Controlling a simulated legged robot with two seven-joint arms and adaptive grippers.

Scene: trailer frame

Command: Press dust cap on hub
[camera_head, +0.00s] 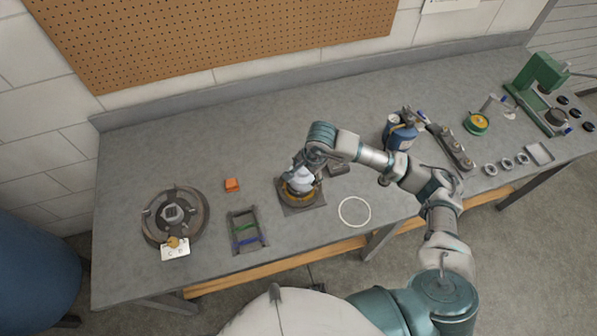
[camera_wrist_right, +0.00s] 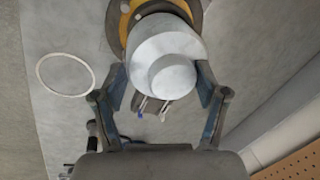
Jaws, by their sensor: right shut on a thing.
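A light grey stepped round cap (camera_wrist_right: 165,52), seemingly the dust cap, sits between the fingers of my right gripper (camera_wrist_right: 161,88), which is shut on it. In the head view the cap (camera_head: 299,183) shows pale below my right wrist, over a round yellow-ringed piece on a dark square base (camera_head: 303,205). The yellow ring (camera_wrist_right: 125,25) also shows behind the cap in the wrist view. I cannot tell whether the cap touches this piece. A dark round drum with a hub-like centre (camera_head: 172,213) lies at the left of the bench. My left gripper is out of view.
A small rack (camera_head: 246,232), an orange block (camera_head: 232,185) and a tag (camera_head: 175,249) lie to the left. A white ring (camera_head: 355,211) lies right of the base. A blue bottle (camera_head: 400,133) and green press (camera_head: 541,82) stand farther right.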

